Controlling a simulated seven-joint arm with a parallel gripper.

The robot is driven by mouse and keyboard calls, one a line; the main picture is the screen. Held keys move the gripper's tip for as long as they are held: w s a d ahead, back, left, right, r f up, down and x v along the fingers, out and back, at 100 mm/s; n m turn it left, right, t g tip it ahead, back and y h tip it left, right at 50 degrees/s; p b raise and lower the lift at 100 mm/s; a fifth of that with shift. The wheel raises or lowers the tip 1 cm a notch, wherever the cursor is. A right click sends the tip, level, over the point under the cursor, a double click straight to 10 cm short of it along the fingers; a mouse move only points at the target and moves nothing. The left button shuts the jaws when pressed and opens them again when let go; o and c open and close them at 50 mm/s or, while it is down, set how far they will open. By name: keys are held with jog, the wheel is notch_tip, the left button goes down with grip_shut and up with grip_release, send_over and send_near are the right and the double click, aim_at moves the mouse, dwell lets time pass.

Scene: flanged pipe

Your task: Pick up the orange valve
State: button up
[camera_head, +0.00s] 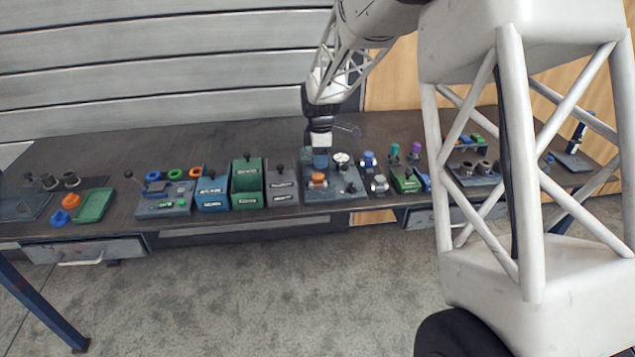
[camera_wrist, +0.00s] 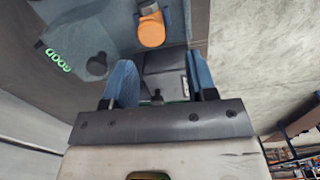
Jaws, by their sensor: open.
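The orange valve (camera_head: 318,179) sits on a grey-blue panel (camera_head: 345,192) at the middle of the bench. In the wrist view it shows as a round orange cap (camera_wrist: 151,30) with a grey block at its top edge. My gripper (camera_head: 320,158) hangs over the bench just behind the valve. In the wrist view my gripper (camera_wrist: 162,80) has its two blue fingers spread apart with nothing held between them. The valve lies beyond the fingertips, apart from them.
A round gauge (camera_head: 342,158) and grey knobs share the panel. Blue (camera_head: 368,160) and grey (camera_head: 379,184) valves stand close on the right. Orange parts (camera_head: 71,201) lie far left. The bench's back left is clear.

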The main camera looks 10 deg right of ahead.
aim_at(318, 175)
jog(key=shift+w+a+f, duration=0.15)
jog(key=shift+w+f, duration=0.35)
jog(key=shift+w, duration=0.05)
jog(key=shift+f, duration=0.15)
jog(key=shift+f, duration=1.15)
jog(key=shift+f, duration=0.15)
jog(key=shift+w+f, duration=0.1)
jog(key=shift+f, duration=2.4)
jog(key=c, duration=0.8)
